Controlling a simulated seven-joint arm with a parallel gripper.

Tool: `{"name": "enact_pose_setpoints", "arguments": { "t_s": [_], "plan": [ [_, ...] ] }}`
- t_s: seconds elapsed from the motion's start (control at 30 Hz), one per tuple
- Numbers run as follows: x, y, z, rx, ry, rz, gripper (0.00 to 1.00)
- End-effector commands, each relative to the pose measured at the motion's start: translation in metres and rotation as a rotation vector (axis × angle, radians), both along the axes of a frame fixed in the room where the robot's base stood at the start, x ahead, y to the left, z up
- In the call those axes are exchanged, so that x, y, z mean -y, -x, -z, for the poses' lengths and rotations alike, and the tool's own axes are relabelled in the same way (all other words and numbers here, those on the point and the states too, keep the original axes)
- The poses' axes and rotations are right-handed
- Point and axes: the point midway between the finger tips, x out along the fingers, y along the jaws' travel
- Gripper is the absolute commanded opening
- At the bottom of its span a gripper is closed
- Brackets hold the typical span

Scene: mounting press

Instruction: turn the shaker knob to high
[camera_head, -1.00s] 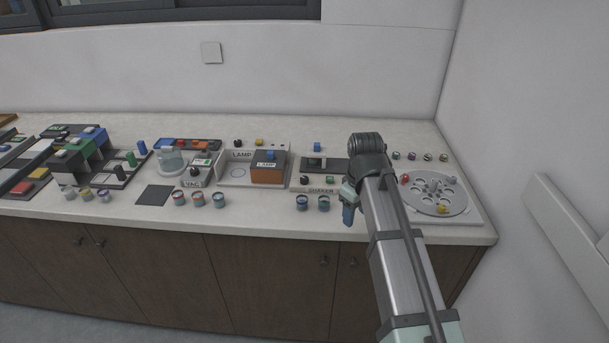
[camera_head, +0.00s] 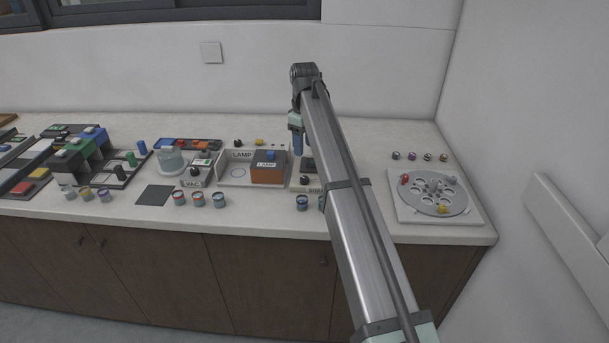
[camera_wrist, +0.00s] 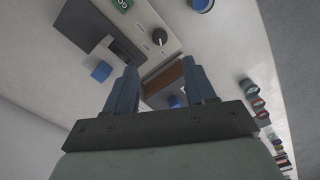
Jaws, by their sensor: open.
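The shaker (camera_head: 296,187) stands right of the lamp station, its right part hidden behind my arm. Its black knob (camera_head: 304,179) is at the front left of its panel. In the wrist view the knob (camera_wrist: 160,37) shows a pale pointer mark; its setting is too small to read. My gripper (camera_head: 298,154) is open and empty, fingers pointing down, above the counter behind the knob. The wrist view shows the two blue fingers (camera_wrist: 160,68) apart, with the knob beyond their tips.
The lamp station (camera_head: 226,179) with its orange-brown box (camera_head: 267,174) stands close left of the shaker. A blue block (camera_wrist: 101,71) lies near the shaker platform. A round carousel (camera_head: 435,209) is at the right.

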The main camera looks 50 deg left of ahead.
Motion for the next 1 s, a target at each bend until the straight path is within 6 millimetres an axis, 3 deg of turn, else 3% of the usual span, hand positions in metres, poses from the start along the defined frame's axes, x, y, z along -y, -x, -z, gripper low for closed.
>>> {"name": "enact_pose_setpoints", "arguments": {
  "t_s": [0.4,0.6,1.0],
  "plan": [
    [0.001,0.000,0.074,-0.001,0.002,0.001,0.55],
    [0.001,0.000,0.102,-0.001,0.001,0.001,0.55],
    [0.001,0.000,0.120,0.000,0.000,0.001,0.55]
  ]
}}
